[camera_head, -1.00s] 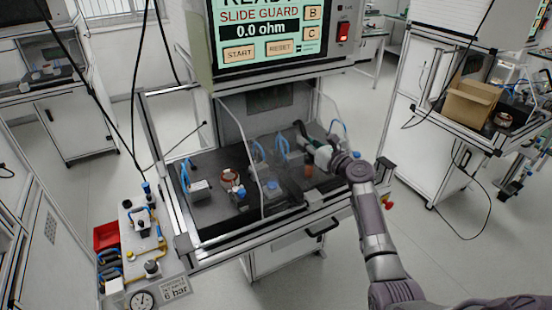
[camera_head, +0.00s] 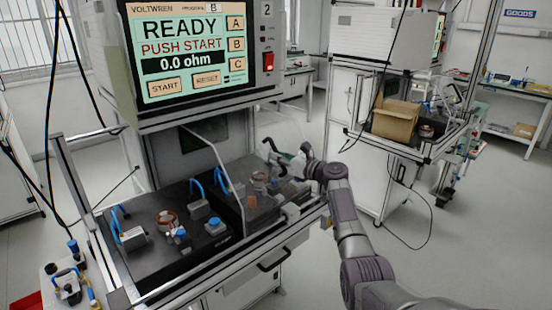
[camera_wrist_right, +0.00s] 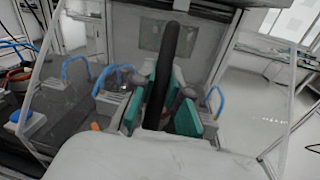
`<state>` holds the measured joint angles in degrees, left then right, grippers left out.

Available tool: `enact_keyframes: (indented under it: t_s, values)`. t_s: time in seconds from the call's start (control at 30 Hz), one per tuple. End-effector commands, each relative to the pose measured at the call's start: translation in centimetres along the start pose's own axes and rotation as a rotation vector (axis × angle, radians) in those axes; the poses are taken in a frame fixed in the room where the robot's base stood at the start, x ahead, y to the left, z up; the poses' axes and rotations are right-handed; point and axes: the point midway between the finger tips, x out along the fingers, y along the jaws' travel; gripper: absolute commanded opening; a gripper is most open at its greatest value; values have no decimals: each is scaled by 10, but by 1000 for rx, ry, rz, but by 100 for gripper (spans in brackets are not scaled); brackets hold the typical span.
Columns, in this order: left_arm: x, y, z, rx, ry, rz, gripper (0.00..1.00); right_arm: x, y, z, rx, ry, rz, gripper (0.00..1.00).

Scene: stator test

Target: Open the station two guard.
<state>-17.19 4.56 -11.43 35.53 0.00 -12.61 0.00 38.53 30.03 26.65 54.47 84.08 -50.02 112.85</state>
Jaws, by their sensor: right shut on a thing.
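The clear slide guard (camera_head: 232,178) stands over the right half of the black bench bed, its thin-framed left pane upright. The left station lies uncovered, with a copper-wound stator (camera_head: 167,218), a clamp block (camera_head: 133,238) with blue leads, and blue-topped parts (camera_head: 214,225). Behind the clear panes another wound part (camera_head: 258,180) shows. My right gripper (camera_head: 284,165) is at the guard's right side. In the right wrist view its teal-padded fingers (camera_wrist_right: 165,100) are shut on a black bar handle (camera_wrist_right: 172,55). My left gripper is out of view.
The tester screen (camera_head: 190,50) above reads READY, PUSH START, 0.0 ohm. A drawer handle (camera_head: 273,258) sticks out from the bench front. A cart with a cardboard box (camera_head: 396,120) stands to the right. Open floor lies between.

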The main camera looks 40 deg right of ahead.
Motion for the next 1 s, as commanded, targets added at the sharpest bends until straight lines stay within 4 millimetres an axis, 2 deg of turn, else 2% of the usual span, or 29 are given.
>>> enact_keyframes:
  t_s: [0.07, 0.1, 0.23, 0.53, 0.63, 0.77, 1.0]
  values:
    - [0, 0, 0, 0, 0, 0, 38, -1, -3, 2, -3, -3, -9, 0]
    - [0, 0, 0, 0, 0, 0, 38, -1, -3, 3, -3, -3, -9, 19]
    - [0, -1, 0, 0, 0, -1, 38, -1, -3, 2, -3, -3, -8, 40]
    - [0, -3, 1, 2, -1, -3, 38, -1, -2, 1, -2, -2, -5, 40]
    - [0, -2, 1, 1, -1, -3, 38, -8, -2, 0, -2, -1, -5, 40]
    - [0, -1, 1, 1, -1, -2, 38, -28, -2, 0, -5, 1, -6, 40]
    - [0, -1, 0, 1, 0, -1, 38, -80, -2, 0, -4, 1, -8, 40]
